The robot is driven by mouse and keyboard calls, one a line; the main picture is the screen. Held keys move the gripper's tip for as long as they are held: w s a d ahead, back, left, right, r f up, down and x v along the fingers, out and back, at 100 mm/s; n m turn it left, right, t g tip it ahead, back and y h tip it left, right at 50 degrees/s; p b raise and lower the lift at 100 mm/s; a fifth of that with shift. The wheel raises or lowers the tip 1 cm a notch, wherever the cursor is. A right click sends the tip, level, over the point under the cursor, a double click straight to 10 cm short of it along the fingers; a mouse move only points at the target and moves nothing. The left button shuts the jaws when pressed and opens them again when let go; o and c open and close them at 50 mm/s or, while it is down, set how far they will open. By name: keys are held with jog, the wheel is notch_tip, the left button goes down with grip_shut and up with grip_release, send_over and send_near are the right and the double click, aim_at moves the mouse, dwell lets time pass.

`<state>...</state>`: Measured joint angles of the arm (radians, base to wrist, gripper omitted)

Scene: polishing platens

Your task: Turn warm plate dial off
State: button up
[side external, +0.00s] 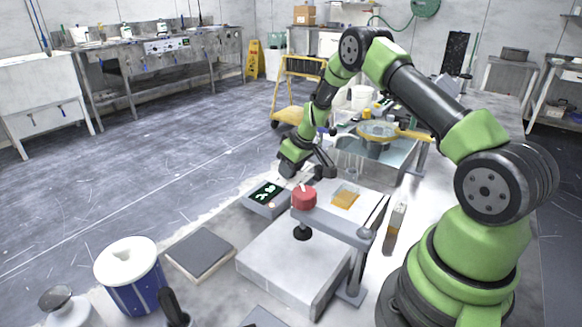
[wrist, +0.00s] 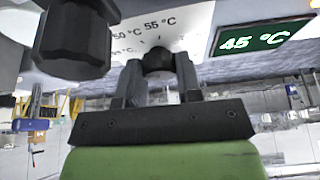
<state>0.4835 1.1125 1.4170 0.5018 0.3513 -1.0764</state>
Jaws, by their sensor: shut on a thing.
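The warm plate's white panel (wrist: 188,32) fills the top of the wrist view, with printed marks including 50 °C and 55 °C. Its green display (wrist: 264,38) reads 45 °C. The small black dial (wrist: 158,60) sits between the two fingers of my gripper (wrist: 158,78), which is shut on it. The dial's pointer is not visible, so I cannot tell its setting. In the side view the warm plate looks like a low grey box with a lit dark display (side external: 265,192). My gripper (side external: 323,166) is just behind it there, and the dial cannot be made out.
A large dark faceted knob shape (wrist: 75,40) is close on the left in the wrist view. A red knob (side external: 304,197) tops the grey press stand nearby. A dark flat plate (side external: 200,252) and a blue-white bucket (side external: 130,274) stand in front. Open floor lies left.

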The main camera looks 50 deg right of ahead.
jog(key=n+y, duration=0.1)
jog(key=n, duration=0.3)
jog(key=shift+d+n+y, duration=0.1)
jog(key=shift+n+y, duration=0.2)
jog(key=shift+y, duration=0.1)
jog(key=n, duration=0.2)
jog(key=n+g+y, duration=0.1)
jog(key=n, duration=0.1)
jog(key=shift+n+y, duration=0.3)
jog(key=shift+g, duration=0.3)
jog(key=o, duration=0.9)
jog(key=shift+o, duration=0.2)
jog(key=shift+r, duration=0.1)
jog(key=v, duration=1)
